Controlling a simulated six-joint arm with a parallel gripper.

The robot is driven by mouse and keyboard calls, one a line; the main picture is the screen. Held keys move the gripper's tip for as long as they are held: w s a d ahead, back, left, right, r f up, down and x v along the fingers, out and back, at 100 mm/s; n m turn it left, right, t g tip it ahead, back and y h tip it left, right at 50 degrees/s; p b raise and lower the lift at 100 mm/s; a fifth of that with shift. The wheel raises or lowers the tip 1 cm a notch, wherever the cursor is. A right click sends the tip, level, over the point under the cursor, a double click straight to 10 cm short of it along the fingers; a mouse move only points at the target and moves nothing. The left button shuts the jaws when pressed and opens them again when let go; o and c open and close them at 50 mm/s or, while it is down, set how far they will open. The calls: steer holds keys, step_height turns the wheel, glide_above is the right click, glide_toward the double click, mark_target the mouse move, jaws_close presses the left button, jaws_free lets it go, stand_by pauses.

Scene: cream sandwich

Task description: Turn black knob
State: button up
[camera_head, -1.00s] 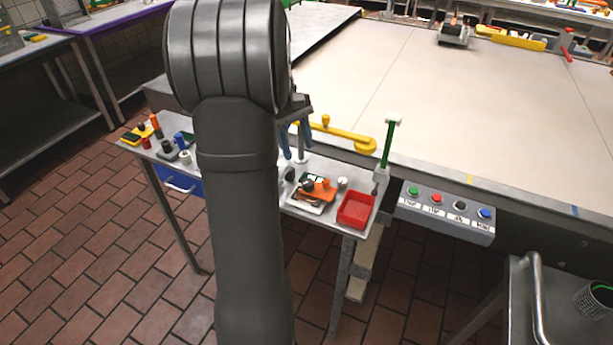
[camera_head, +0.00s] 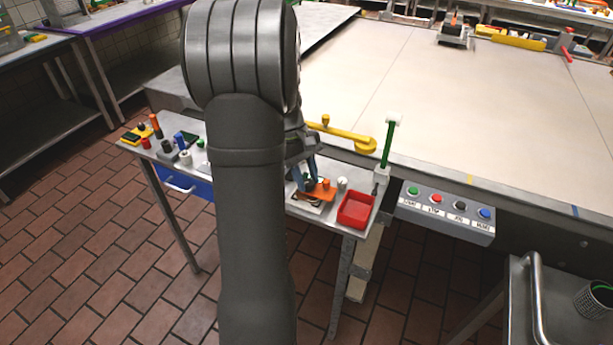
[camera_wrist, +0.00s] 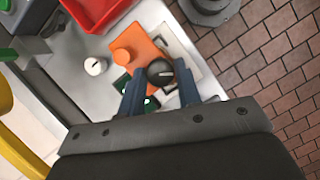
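The black knob (camera_wrist: 159,72) has a pale pointer line and sits by the orange plate (camera_wrist: 146,54) in the wrist view. My gripper (camera_wrist: 160,75) is open, with one blue finger on each side of the knob as seen there. I cannot tell whether the fingers touch it or are still above it. In the head view my gripper (camera_head: 305,182) is low over the small side table, and I cannot make out the black knob there.
A white knob (camera_wrist: 96,66) and an orange knob (camera_wrist: 122,56) stand close by. A red tray (camera_head: 356,210) is at the table's right end. A green post (camera_head: 389,145) and a yellow handle (camera_head: 347,136) rise behind. A button box (camera_head: 445,214) is to the right.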

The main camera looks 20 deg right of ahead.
steer(key=c, duration=0.5)
steer(key=shift+o, duration=0.2)
steer(key=m+y, duration=0.1)
steer(key=m, duration=0.1)
steer(key=m+y, duration=0.1)
steer(key=m, duration=0.2)
steer(key=shift+d+m, duration=0.2)
steer(key=shift+m, duration=0.1)
steer(key=o, duration=1)
steer(key=shift+c, duration=0.2)
steer(key=n+h, duration=0.1)
steer(key=n, duration=0.1)
steer(key=n+h, duration=0.1)
steer(key=n, duration=0.2)
steer(key=shift+a, duration=0.2)
steer(key=v, duration=1.6)
step_height(320, 180, up, 4)
steer(key=m+t+y, duration=0.2)
steer(key=m+t, duration=0.2)
steer(key=m, duration=0.9)
glide_above(308, 182)
